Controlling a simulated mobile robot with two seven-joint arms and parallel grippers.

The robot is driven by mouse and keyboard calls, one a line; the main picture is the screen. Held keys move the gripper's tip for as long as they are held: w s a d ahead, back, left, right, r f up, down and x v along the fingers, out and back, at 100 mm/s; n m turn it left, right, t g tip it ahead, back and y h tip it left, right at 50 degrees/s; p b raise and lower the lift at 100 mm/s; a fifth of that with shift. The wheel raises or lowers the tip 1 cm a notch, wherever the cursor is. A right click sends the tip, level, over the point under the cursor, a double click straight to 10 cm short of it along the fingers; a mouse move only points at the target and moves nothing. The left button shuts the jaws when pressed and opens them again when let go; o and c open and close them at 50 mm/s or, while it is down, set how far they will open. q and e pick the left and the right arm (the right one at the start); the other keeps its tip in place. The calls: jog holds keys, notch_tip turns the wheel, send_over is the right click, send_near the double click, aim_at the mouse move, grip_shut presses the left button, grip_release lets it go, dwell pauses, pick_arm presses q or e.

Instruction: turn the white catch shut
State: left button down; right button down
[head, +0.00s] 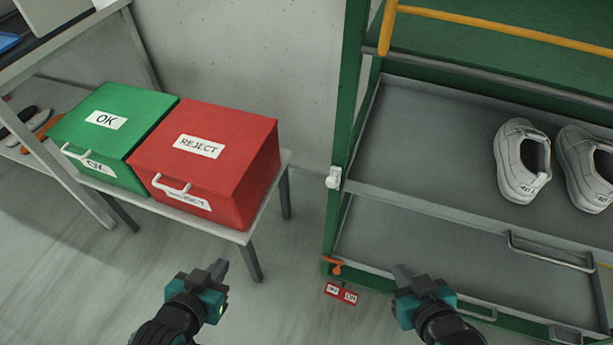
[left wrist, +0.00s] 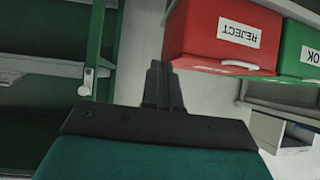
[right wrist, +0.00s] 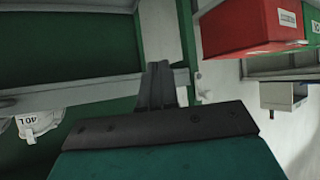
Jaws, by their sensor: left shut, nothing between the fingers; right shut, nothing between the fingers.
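The white catch (head: 333,178) is a small white piece on the green front post of the rack, at the left end of the grey shelf edge. It also shows in the left wrist view (left wrist: 86,82), left of the fingers, and small in the right wrist view (right wrist: 204,80). Its exact turn is too small to tell. My left gripper (head: 219,268) is shut and empty, low and left of the catch. My right gripper (head: 402,271) is shut and empty, low and right of it. Neither touches the catch.
White shoes (head: 520,162) stand on the rack's shelf (head: 430,140). A red REJECT box (head: 215,165) and a green OK box (head: 105,125) stand on a bench at left. Floor between is clear.

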pick_arm(q)
jog(key=shift+s, duration=0.1)
pick_arm(e)
jog(key=shift+s, duration=0.1)
